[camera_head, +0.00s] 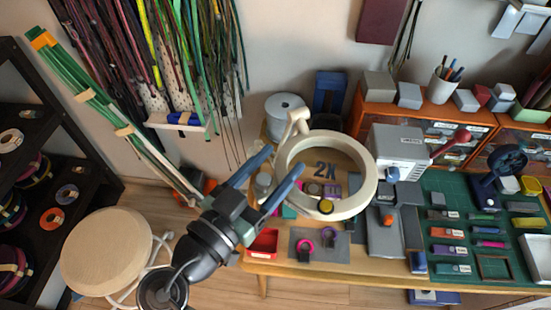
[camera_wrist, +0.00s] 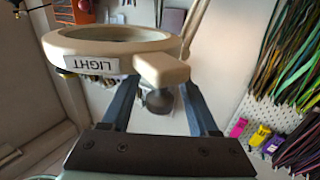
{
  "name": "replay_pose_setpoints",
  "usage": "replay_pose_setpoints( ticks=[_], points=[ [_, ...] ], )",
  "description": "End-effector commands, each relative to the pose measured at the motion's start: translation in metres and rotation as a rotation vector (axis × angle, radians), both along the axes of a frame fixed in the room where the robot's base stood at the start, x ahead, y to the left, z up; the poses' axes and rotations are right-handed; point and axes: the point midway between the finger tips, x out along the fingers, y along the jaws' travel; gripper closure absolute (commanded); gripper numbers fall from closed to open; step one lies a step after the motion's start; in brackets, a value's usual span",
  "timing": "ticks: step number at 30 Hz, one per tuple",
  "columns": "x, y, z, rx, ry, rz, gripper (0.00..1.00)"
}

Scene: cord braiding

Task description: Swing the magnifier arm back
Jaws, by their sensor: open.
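The magnifier is a cream ring (camera_head: 366,188) around a lens, above the left part of the workbench, with "2X" seen through it. A cream arm joint (camera_head: 297,120) rises at its upper left rim. My gripper (camera_head: 284,160) is open at the ring's left side, fingers pointing up and right. In the wrist view the ring (camera_wrist: 75,44) bears a "LIGHT" label, and a cream block-like tab (camera_wrist: 161,68) on its rim shows between the fingers (camera_wrist: 158,85). I cannot tell whether the fingers touch it. The rest of the magnifier arm is mostly hidden.
A grey machine (camera_head: 398,150) with a red-knobbed lever stands right of the ring. A red tray (camera_head: 263,243) sits at the bench's left front. A round stool (camera_head: 105,250) stands at left. Cords hang on the pegboard (camera_head: 215,105) behind.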

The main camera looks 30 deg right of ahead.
Motion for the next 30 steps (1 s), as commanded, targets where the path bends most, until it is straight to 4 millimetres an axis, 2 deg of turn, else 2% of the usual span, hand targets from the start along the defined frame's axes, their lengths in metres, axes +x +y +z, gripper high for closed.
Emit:
replay_pose_setpoints(
  ticks=[7, 17, 30],
  points=[
    [0.0003, -0.0008, -0.0003, 0.0, 0.0, -0.001, 0.39],
    [0.0002, -0.0006, -0.0001, 0.0, 0.0, -0.001, 0.99],
    [0.0001, -0.0004, 0.0, 0.0, 0.0, 0.0, 1.0]
  ],
)
